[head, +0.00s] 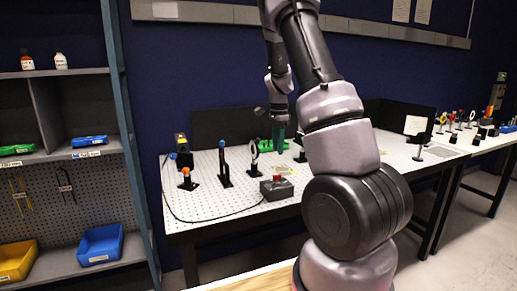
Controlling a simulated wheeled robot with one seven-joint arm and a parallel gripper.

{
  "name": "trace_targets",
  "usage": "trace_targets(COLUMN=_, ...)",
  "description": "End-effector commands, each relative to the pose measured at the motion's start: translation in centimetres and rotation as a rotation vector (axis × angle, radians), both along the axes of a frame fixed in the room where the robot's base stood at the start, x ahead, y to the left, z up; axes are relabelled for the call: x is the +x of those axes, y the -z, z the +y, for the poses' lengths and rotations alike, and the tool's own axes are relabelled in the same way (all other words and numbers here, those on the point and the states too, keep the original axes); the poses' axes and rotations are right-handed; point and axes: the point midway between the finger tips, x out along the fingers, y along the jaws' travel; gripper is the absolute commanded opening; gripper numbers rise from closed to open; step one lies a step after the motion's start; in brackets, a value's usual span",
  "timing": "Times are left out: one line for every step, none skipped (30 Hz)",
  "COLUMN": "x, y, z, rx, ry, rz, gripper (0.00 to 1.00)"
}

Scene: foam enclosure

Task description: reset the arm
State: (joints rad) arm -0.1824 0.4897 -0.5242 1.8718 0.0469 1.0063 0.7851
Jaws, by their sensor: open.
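My arm rises from the lower right, bends at the top of the head view and hangs down over the perforated white table (222,207). My gripper (278,138) is at its lower end, small in the picture, above the back part of the table. It points down and is open. A teal shape shows at its fingers; I cannot tell whether it is part of the gripper or a thing behind it. A green object (268,145) is close beside or behind it. Part of the table is hidden behind my arm.
Posts with blue (223,162), orange (186,175) and white ring (254,155) tops stand on the table. A grey box with a red button (277,189) sits near its front. Shelving (75,157) with bins stands left. A second table (440,150) holds several items.

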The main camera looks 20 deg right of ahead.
Motion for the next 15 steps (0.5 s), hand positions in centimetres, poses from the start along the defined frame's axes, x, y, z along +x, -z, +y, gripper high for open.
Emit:
trace_targets(x=0.0, y=0.0, z=0.0, rx=0.0, ry=0.0, rz=0.0, gripper=0.41)
trace_targets(x=0.0, y=0.0, z=0.0, rx=0.0, ry=0.0, rz=0.0, gripper=0.41)
trace_targets(x=0.0, y=0.0, z=0.0, rx=0.001, ry=-0.001, rz=-0.001, gripper=0.41)
trace_targets(x=-0.1, y=-0.1, z=0.1, rx=0.002, ry=-0.003, rz=-0.003, gripper=0.41)
trace_targets(x=-0.1, y=-0.3, z=0.2, rx=0.005, ry=-0.008, rz=-0.006, gripper=0.41)
trace_targets(x=-0.3, y=-0.8, z=0.4, rx=0.011, ry=-0.019, rz=-0.014, gripper=0.41)
trace_targets(x=-0.5, y=-1.3, z=0.6, rx=0.017, ry=-0.03, rz=-0.023, gripper=0.41)
trace_targets(x=-0.7, y=-1.9, z=0.9, rx=0.026, ry=-0.045, rz=-0.035, gripper=0.41)
trace_targets(x=-1.2, y=-2.9, z=1.4, rx=0.038, ry=-0.071, rz=-0.052, gripper=0.41)
trace_targets(x=-1.6, y=-3.8, z=1.9, rx=0.049, ry=-0.095, rz=-0.069, gripper=0.41)
trace_targets(x=-2.1, y=-4.8, z=2.4, rx=0.06, ry=-0.123, rz=-0.088, gripper=0.41)
trace_targets(x=-2.9, y=-6.1, z=3.1, rx=0.073, ry=-0.164, rz=-0.115, gripper=0.41)
trace_targets(x=-3.5, y=-7.2, z=3.7, rx=0.082, ry=-0.197, rz=-0.136, gripper=0.41)
trace_targets(x=-4.2, y=-8.3, z=4.3, rx=0.091, ry=-0.231, rz=-0.158, gripper=0.41)
trace_targets(x=-5.2, y=-9.6, z=5.1, rx=0.099, ry=-0.278, rz=-0.188, gripper=0.41)
